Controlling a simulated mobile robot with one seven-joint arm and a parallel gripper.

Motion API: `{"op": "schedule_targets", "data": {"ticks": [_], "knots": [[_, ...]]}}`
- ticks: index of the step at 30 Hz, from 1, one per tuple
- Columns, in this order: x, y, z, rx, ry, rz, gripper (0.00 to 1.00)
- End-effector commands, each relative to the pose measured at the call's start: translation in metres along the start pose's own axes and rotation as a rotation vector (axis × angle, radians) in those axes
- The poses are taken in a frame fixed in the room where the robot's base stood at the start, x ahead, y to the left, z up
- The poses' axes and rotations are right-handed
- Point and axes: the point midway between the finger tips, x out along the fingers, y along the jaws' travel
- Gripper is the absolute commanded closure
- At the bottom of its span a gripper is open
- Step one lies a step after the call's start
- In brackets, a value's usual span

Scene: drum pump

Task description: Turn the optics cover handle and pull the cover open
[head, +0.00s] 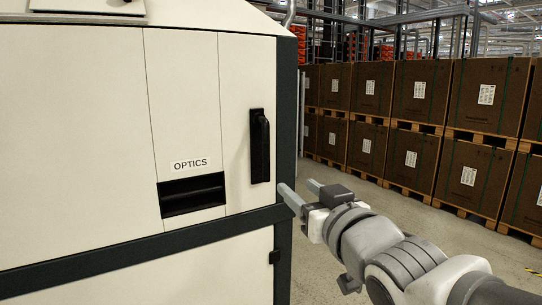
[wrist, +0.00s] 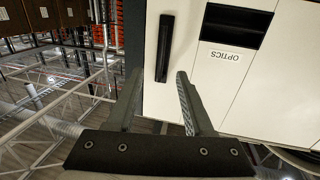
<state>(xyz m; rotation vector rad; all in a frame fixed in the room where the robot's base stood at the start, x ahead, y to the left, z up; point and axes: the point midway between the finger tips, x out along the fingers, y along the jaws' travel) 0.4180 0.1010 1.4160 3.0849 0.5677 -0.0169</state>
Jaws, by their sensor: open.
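The optics cover is a white panel (head: 182,110) on a large white cabinet, with a label reading OPTICS (head: 190,164) and a dark recess (head: 191,194) below it. A black upright handle (head: 260,146) sits right of the label, near the dark corner post. It also shows in the wrist view as a black handle (wrist: 164,48), ahead of the fingers. The cover looks shut. My gripper (head: 300,190) is open and empty, lower right of the handle and apart from it. In the wrist view my gripper (wrist: 159,78) has its two fingers spread below the handle's end.
A dark horizontal rail (head: 130,246) runs below the panels, and a dark post (head: 286,110) edges the cabinet. Stacked brown boxes (head: 420,92) on pallets line the right back. Grey floor (head: 425,235) lies open between them and the cabinet.

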Motion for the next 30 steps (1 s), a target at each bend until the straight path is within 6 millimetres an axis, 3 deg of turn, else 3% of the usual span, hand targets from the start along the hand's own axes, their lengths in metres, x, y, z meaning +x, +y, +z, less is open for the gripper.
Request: {"op": "schedule_targets", "data": {"ticks": [8,30], "knots": [[0.021,-0.002,-0.003,-0.001,0.009,-0.007,0.48],[0.123,-0.002,-0.005,-0.001,0.009,-0.005,0.48]]}}
